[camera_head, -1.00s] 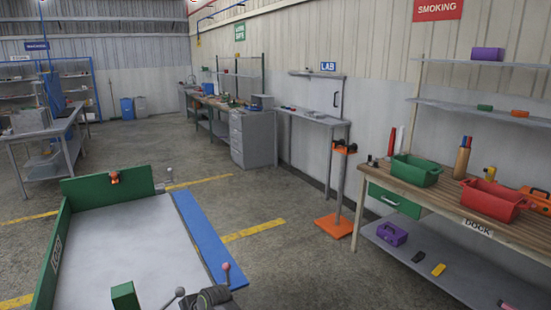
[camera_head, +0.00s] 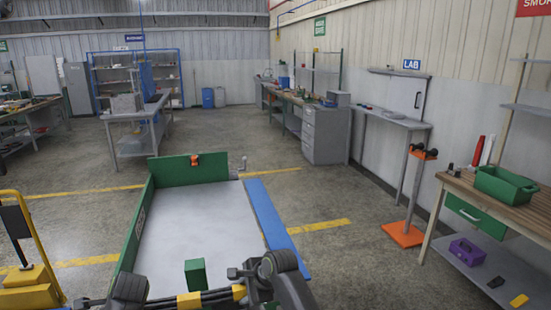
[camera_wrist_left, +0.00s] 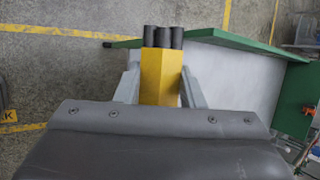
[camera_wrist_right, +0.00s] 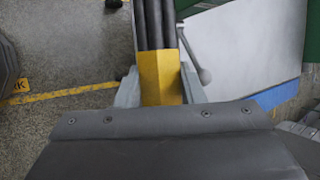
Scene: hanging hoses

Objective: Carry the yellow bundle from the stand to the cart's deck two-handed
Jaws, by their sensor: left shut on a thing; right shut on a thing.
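The yellow bundle is several black hoses with yellow sleeves; in the head view its near sleeve (camera_head: 189,301) and black hoses (camera_head: 215,296) cross the bottom edge. My left gripper (camera_wrist_left: 160,92) is shut on a yellow sleeve (camera_wrist_left: 161,72), with black hose ends beyond it. My right gripper (camera_wrist_right: 160,92) is shut on another yellow sleeve (camera_wrist_right: 160,70), with hoses running up out of that view.
Green walls (camera_head: 183,170) edge the deck at the back and left; a blue strip (camera_head: 272,225) runs along its right. A workbench (camera_head: 515,208) with a green bin (camera_head: 505,184) is at right. A yellow machine (camera_head: 30,277) stands at lower left. Floor beyond the cart is open.

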